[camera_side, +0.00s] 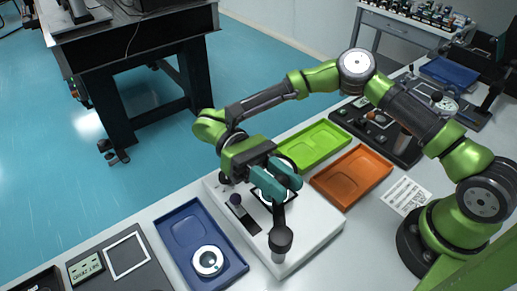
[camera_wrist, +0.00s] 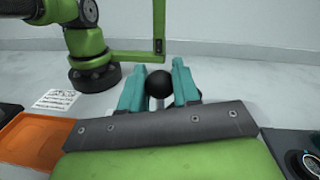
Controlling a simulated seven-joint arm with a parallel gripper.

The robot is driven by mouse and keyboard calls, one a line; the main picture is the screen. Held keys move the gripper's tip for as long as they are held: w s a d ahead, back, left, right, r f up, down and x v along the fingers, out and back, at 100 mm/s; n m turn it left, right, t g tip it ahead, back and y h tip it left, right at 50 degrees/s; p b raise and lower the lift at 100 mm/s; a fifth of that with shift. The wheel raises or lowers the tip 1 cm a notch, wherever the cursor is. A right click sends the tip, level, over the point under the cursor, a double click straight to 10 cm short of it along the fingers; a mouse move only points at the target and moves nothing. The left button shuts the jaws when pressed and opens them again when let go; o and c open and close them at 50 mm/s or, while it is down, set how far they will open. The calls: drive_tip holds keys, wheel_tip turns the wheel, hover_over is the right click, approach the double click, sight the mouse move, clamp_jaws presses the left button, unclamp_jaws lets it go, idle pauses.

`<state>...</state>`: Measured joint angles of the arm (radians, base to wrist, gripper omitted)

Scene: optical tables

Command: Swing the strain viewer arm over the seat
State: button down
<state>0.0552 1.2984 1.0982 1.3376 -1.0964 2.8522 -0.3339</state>
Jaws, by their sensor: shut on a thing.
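The strain viewer is a white box (camera_side: 317,222) on the table in the side view. A dark viewer arm (camera_side: 279,214) runs from a round-topped post (camera_side: 281,240) at its near edge up to my gripper (camera_side: 276,184). My teal fingers are closed on the viewer arm over the box, hiding its far end and part of the seat (camera_side: 262,198). In the wrist view, a black ball (camera_wrist: 160,85) shows between the fingers of my gripper (camera_wrist: 161,76). I cannot tell how far the arm covers the seat.
A blue tray (camera_side: 176,233) with a round white-rimmed piece (camera_side: 208,261) is left of the box. Green (camera_side: 318,143) and orange (camera_side: 352,176) trays lie behind and right. A dark panel (camera_side: 118,258) is at the near left. A printed sheet (camera_side: 406,195) lies near my base.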

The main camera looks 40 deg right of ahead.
idle(0.4)
drive_tip(key=c, duration=0.8)
unclamp_jaws()
drive_tip(key=shift+c, duration=0.2)
drive_tip(key=shift+r, duration=0.15)
drive_tip(key=shift+r, duration=0.3)
drive_tip(key=r, duration=0.3)
drive_tip(key=shift+s+d, duration=0.15)
drive_tip(key=shift+d, duration=0.05)
drive_tip(key=s+d+r, duration=0.1)
drive_tip(key=s+d, duration=0.9)
drive_tip(key=s, duration=0.1)
drive_tip(key=shift+d, duration=0.35)
drive_tip(key=shift+r, duration=0.1)
drive_tip(key=shift+r, duration=2.5)
